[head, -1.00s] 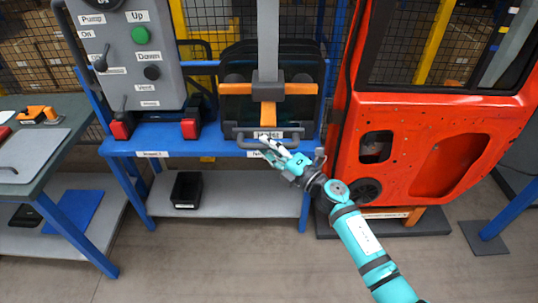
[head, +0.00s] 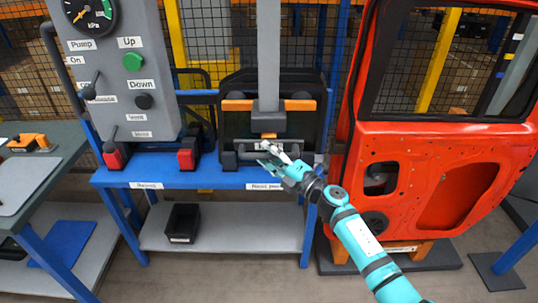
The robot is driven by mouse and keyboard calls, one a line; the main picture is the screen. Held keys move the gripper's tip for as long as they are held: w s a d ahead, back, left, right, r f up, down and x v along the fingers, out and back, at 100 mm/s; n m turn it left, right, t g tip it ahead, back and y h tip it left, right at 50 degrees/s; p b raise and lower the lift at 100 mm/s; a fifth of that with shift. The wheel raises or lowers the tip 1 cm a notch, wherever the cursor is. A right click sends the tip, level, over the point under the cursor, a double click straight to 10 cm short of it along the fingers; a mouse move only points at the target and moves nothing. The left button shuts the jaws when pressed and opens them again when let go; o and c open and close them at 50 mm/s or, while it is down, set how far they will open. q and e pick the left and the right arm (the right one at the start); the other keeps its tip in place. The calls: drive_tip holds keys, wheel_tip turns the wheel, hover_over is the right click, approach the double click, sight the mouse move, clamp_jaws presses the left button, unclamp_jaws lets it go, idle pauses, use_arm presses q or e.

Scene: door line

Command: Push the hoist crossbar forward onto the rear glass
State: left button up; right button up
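The hoist has a grey vertical mast (head: 268,50) and an orange crossbar (head: 240,105) with dark pads at its ends. A dark block (head: 268,123) sits below the crossbar's middle, and a grey handle bar (head: 243,147) with a label is lower. The dark rear glass (head: 236,125) stands upright in a rack behind the crossbar; I cannot tell whether the pads touch it. My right gripper (head: 271,156) is at the handle bar's middle, its fingers overlapping the bar and label. Whether they are closed around it is unclear. My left gripper is out of view.
A blue bench (head: 205,176) carries the rack and red-and-black clamps. The grey control panel (head: 120,70) stands at left. A red door (head: 430,165) stands close by on the right, beside my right arm. A black bin (head: 182,222) sits on the lower shelf.

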drive_tip(key=shift+f, duration=0.15)
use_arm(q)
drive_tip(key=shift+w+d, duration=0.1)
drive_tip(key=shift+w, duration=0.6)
use_arm(e)
drive_tip(key=v, duration=1.2)
